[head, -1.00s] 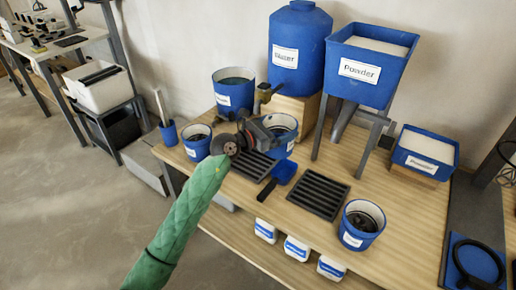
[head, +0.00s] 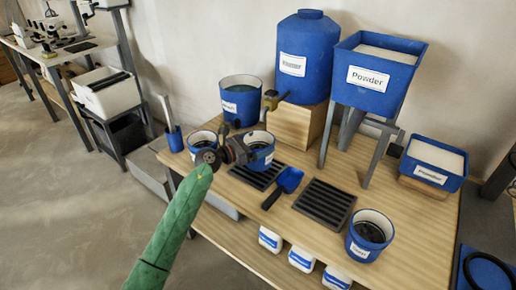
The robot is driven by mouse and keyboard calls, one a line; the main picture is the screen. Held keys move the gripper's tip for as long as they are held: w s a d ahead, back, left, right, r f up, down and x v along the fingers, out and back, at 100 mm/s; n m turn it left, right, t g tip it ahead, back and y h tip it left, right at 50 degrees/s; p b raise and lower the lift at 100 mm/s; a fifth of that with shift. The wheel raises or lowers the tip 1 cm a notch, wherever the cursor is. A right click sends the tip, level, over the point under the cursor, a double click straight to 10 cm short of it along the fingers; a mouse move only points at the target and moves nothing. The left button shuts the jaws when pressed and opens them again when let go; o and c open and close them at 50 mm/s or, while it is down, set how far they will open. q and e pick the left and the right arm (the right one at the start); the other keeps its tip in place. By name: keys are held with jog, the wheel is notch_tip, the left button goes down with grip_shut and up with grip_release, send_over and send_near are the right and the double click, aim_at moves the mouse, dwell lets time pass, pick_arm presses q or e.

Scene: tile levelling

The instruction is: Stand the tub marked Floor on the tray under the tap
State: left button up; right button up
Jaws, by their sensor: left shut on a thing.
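My left gripper (head: 241,150) is shut on a blue, white-rimmed tub (head: 262,158). Its label is too small to read, so I cannot be sure it is the one marked Floor. The tub is upright beneath the brass tap (head: 271,98) of the blue water tank (head: 304,62). It is over the back of the dark slatted tray (head: 249,179); my gripper hides part of it, and I cannot tell whether its base touches the slats. My right gripper is out of view.
A smaller tub (head: 199,143) stands left of my gripper, with a larger bucket (head: 240,103) behind. A blue scoop (head: 288,180), a second slatted tray (head: 325,204) and another tub (head: 361,246) lie to the right. The powder hopper (head: 377,84) stands on legs behind.

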pick_arm(q)
notch_tip(320, 180, down, 2)
jog(key=shift+f, duration=0.1)
dwell(0.4)
jog(key=o, duration=1.7)
jog(key=shift+b+v, duration=0.4)
jog(key=shift+v, duration=5.6)
jog(key=shift+s, duration=0.1)
